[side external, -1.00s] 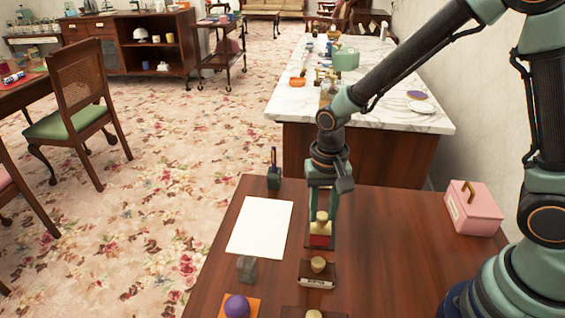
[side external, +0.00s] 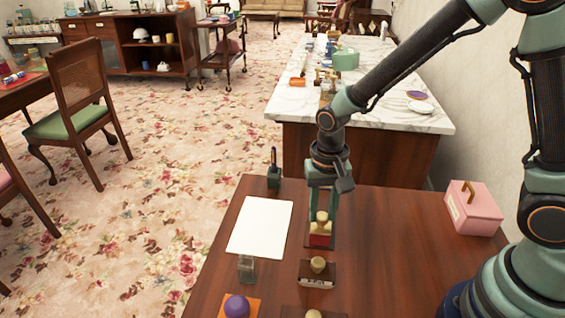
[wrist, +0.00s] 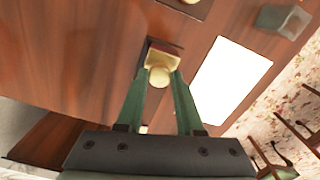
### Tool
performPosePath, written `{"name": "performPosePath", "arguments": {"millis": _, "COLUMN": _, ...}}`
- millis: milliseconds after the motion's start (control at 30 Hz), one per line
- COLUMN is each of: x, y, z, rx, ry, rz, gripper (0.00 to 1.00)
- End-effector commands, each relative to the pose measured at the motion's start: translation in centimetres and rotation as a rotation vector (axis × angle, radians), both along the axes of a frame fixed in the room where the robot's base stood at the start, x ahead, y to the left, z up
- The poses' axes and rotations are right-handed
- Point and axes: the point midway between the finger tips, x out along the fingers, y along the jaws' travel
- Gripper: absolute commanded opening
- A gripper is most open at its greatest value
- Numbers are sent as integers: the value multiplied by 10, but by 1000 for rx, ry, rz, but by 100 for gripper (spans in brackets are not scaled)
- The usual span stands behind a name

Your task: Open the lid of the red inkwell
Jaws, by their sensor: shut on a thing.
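The red inkwell (side external: 319,241) stands upright on the dark wooden table in the side view, with a brass-coloured lid and round knob (side external: 321,218) on top. My gripper (side external: 322,210) points down over it, its two green fingers shut on the knob. In the wrist view the fingers of my gripper (wrist: 160,82) close on either side of the brass knob (wrist: 159,75). A strip of the red inkwell (wrist: 166,45) shows beyond it. The lid looks seated on the body; I see no gap between them. The fingers hide part of the knob.
A dark inkwell (side external: 318,274) with a brass knob stands just in front, with another brass knob (side external: 314,314) at the bottom edge. White paper (side external: 260,226), a glass block (side external: 246,270), a pen stand (side external: 274,178) and a purple ball (side external: 237,306) lie left. A pink box (side external: 473,209) is right.

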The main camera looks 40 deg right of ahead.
Motion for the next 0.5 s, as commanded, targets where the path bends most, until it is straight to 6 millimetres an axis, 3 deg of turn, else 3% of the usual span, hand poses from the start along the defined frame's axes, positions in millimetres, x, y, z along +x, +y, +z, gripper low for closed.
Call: {"name": "performPosePath", "arguments": {"millis": 500, "x": 6, "y": -6, "z": 1, "rx": 0, "ry": 0, "rz": -4, "gripper": 0}}
